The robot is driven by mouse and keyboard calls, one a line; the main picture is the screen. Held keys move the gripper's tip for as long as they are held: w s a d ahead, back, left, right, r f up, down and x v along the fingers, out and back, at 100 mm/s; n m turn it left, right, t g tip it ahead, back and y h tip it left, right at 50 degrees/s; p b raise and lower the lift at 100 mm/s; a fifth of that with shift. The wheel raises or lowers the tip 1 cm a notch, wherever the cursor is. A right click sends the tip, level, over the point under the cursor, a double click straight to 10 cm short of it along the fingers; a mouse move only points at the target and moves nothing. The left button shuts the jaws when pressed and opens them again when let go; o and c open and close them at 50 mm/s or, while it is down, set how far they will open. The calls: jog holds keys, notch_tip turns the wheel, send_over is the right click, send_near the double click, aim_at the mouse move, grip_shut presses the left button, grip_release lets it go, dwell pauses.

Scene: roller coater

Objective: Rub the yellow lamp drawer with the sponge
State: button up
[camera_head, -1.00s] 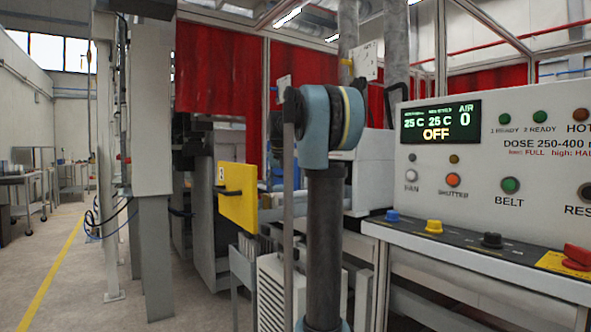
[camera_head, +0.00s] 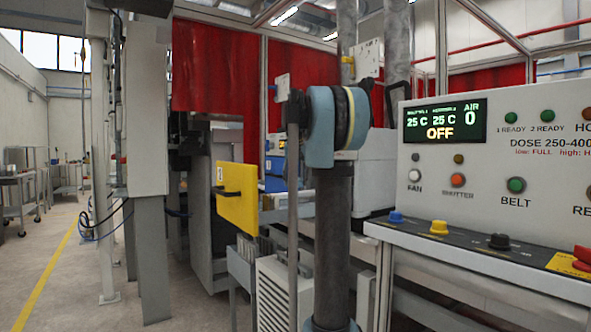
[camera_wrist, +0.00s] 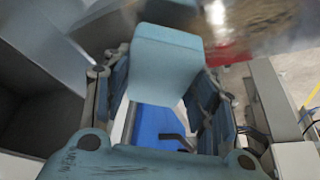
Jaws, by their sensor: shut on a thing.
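The yellow lamp drawer (camera_head: 237,198) shows in the head view as a flat upright yellow front with a black handle and a small white label, left of my arm. The sponge (camera_wrist: 165,62) is a light blue block in the wrist view. My gripper (camera_wrist: 160,98) is shut on it, with a finger at each side. In the head view I cannot make out the gripper or the sponge; my arm link stands in front. The yellow drawer cannot be made out in the wrist view, so the gap to the sponge is unclear.
A blue front with a black handle (camera_wrist: 158,128) shows beyond the gripper in the wrist view. The control panel (camera_head: 490,150) reads OFF at the right. Grey posts (camera_head: 148,230) stand at the left. Red curtains (camera_head: 220,70) hang behind.

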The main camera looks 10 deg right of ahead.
jog(key=shift+a+r, duration=0.15)
jog(key=shift+r, duration=2.45)
